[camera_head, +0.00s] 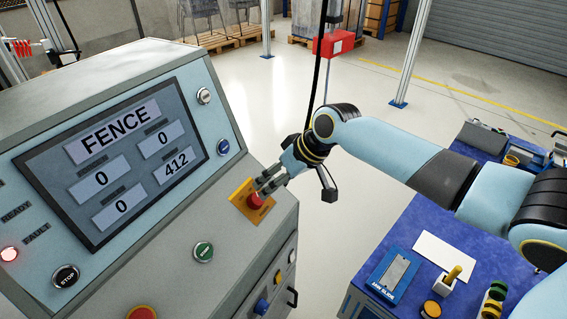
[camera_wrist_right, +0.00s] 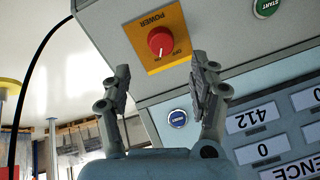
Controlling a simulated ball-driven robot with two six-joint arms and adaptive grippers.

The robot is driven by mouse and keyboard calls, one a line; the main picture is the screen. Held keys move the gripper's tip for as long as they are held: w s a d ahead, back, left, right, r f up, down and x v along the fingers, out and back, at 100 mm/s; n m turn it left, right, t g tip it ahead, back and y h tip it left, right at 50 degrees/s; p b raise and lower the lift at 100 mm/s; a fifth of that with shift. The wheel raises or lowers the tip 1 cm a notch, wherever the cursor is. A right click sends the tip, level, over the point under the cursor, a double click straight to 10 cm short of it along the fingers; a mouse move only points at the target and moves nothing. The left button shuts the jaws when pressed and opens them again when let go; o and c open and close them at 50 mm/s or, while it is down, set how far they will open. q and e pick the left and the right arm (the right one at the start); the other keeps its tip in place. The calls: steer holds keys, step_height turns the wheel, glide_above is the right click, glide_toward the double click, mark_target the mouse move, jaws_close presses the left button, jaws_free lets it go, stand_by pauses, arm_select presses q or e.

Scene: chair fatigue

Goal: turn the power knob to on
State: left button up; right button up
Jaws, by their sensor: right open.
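The red power knob (camera_head: 255,201) sits on a yellow-orange plate on the lower front slope of the grey console. In the right wrist view the knob (camera_wrist_right: 160,40) shows with its plate, and the POWER lettering is upside down. A small pale mark shows on the knob, but I cannot tell surely which label it points to. My right gripper (camera_head: 269,183) is beside the knob in the head view. In the wrist view its two fingers (camera_wrist_right: 160,66) are apart with nothing between them, and the knob lies beyond the tips. My left gripper is not in view.
The console carries a screen (camera_head: 110,157) reading FENCE, a green START button (camera_head: 203,251), a black STOP button (camera_head: 66,276) and a blue button (camera_head: 223,146). A blue-topped bench (camera_head: 440,222) with small parts stands at right.

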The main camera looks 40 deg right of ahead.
steer(key=shift+v, duration=1.95)
